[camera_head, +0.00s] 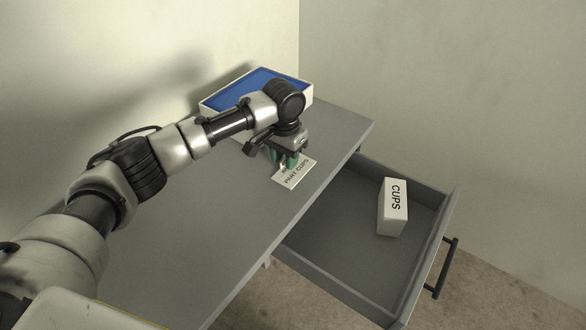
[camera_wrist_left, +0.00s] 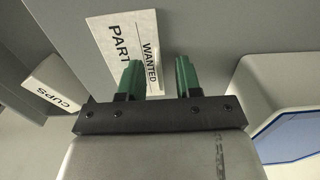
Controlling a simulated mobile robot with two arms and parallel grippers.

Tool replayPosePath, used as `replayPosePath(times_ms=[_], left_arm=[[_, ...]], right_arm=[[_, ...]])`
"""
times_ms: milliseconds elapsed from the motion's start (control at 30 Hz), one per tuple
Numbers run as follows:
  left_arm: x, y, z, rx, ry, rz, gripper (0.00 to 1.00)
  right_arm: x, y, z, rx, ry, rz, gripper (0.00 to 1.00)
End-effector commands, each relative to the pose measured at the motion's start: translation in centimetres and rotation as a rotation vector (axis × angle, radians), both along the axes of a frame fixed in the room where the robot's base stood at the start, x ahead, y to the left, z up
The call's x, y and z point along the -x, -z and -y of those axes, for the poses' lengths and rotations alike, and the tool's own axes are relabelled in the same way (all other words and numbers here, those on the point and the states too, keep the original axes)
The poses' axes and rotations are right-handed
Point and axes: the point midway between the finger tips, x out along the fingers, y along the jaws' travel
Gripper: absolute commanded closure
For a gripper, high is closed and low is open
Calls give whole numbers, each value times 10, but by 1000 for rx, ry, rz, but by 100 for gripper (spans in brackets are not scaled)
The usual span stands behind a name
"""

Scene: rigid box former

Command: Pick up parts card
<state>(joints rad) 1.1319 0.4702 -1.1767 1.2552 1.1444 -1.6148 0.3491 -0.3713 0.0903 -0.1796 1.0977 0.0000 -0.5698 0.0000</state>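My left gripper (camera_head: 289,160) is over the card's far end, green fingers pointing down. In the left wrist view the fingers (camera_wrist_left: 158,76) stand apart with a gap between them. I cannot tell whether they touch the card. My right gripper is not in view.
A white tray with a blue inside (camera_head: 214,103) stands at the table's back, behind the left gripper. A drawer (camera_head: 335,256) is pulled out on the right and holds a white box marked "CUPS" (camera_head: 392,208). The table's front part is clear.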

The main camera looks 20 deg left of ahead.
Motion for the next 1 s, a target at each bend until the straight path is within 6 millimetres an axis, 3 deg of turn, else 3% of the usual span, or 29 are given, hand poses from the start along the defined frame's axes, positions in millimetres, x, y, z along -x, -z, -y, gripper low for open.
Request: replayPosePath(times_ms=[167,367,833,1000], left_arm=[[0,0,0,0,0,0,69],[0,-1,0,0,0,0,100],[0,-2,0,0,0,1,100],[-1,-14,0,1,0,2,100]], right_arm=[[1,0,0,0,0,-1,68],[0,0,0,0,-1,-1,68],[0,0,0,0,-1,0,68],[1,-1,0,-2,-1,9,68]])
